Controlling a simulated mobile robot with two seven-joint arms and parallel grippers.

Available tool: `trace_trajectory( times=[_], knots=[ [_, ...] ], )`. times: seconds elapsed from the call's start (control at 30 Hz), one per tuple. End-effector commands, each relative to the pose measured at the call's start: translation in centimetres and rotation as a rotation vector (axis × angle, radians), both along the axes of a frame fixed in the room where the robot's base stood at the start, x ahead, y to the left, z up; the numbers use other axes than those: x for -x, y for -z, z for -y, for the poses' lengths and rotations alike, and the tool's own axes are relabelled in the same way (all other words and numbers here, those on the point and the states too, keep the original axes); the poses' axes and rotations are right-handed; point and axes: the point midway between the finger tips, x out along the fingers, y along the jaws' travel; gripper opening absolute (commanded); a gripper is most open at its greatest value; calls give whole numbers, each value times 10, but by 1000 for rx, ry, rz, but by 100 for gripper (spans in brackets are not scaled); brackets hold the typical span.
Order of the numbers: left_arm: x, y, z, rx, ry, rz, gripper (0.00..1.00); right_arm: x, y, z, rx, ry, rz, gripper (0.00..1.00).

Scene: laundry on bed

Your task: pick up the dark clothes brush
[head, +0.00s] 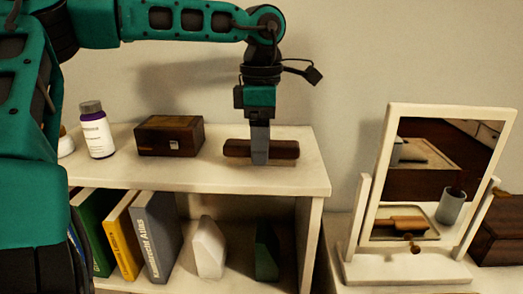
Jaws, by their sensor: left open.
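The dark brown clothes brush (286,149) lies flat, lengthwise across the view, on the top of the white shelf unit near its right end. My left gripper (260,146) points straight down at the middle of the brush. A grey finger is in front of the brush and hides its middle part. The other finger is not visible behind it, so I cannot tell if either finger touches the brush. The left gripper is open. My right gripper is not in view.
A dark wooden box (169,136) and a white bottle (96,130) stand left of the brush. Books (155,238) and bookends fill the lower shelf. A framed mirror (382,190) stands at the right, with a dark box (500,232) beside it. The shelf's right end (308,165) is clear.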

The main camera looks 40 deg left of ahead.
Motion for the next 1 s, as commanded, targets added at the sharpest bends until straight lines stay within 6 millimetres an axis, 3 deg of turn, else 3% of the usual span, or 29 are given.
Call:
trace_trajectory(
  times=[0.13,0.37,0.9,1.0],
  knots=[
    [0,11,0,1,1,1,74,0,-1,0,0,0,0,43],
    [0,12,0,0,0,1,73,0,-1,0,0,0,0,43],
    [0,11,0,-1,0,1,21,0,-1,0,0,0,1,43],
    [0,11,0,0,0,2,15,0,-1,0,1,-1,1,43]
  ],
)
